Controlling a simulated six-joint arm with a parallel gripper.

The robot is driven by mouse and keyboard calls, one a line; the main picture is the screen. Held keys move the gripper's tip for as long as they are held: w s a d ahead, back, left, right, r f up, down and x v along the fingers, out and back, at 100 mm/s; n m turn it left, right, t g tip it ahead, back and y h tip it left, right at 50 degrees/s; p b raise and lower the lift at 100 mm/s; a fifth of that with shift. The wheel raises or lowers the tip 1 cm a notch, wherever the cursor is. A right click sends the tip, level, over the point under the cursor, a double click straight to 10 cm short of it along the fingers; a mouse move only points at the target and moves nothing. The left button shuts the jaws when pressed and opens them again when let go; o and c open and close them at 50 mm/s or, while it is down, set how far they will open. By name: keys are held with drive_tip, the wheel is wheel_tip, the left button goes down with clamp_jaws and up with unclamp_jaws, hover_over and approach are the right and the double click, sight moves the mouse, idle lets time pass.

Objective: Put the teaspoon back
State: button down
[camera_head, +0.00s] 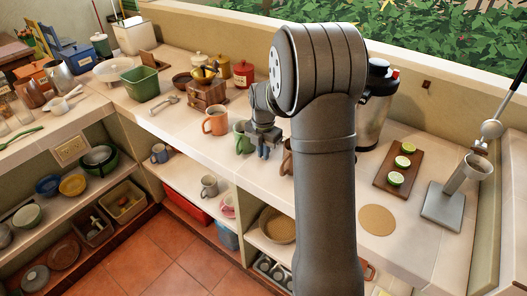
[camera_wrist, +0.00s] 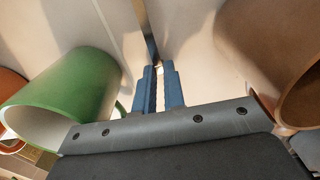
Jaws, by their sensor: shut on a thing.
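My gripper (camera_head: 263,150) is low over the counter between a green mug (camera_head: 240,134) and a brown mug (camera_head: 287,160). In the wrist view, its blue fingers (camera_wrist: 160,80) are closed on a thin, shiny metal strip (camera_wrist: 145,28), which looks like the teaspoon's handle. The strip runs away from the fingertips to the top edge; its far end is out of frame. I cannot make out the held piece in the head view. The green mug (camera_wrist: 68,88) is close on the left in the wrist view, the brown mug (camera_wrist: 275,45) on the right. Another metal spoon (camera_head: 168,101) lies on the counter.
An orange mug (camera_head: 214,123) stands left of the green one. A small wooden drawer box (camera_head: 207,95) and several canisters stand behind. A board with limes (camera_head: 398,172) and a round cork mat (camera_head: 377,220) are on the right. My arm hides part of the counter.

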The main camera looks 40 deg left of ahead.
drive_tip(key=shift+f, duration=0.1)
drive_tip(key=shift+f, duration=0.25)
drive_tip(key=c, duration=1.6)
unclamp_jaws()
drive_tip(key=shift+s+d+f, duration=0.1)
drive_tip(key=shift+f, duration=0.05)
drive_tip(key=shift+o, duration=0.5)
drive_tip(key=shift+f, duration=0.1)
drive_tip(key=shift+d, duration=0.1)
wheel_tip(320, 180, up, 13)
drive_tip(key=shift+a, duration=0.2)
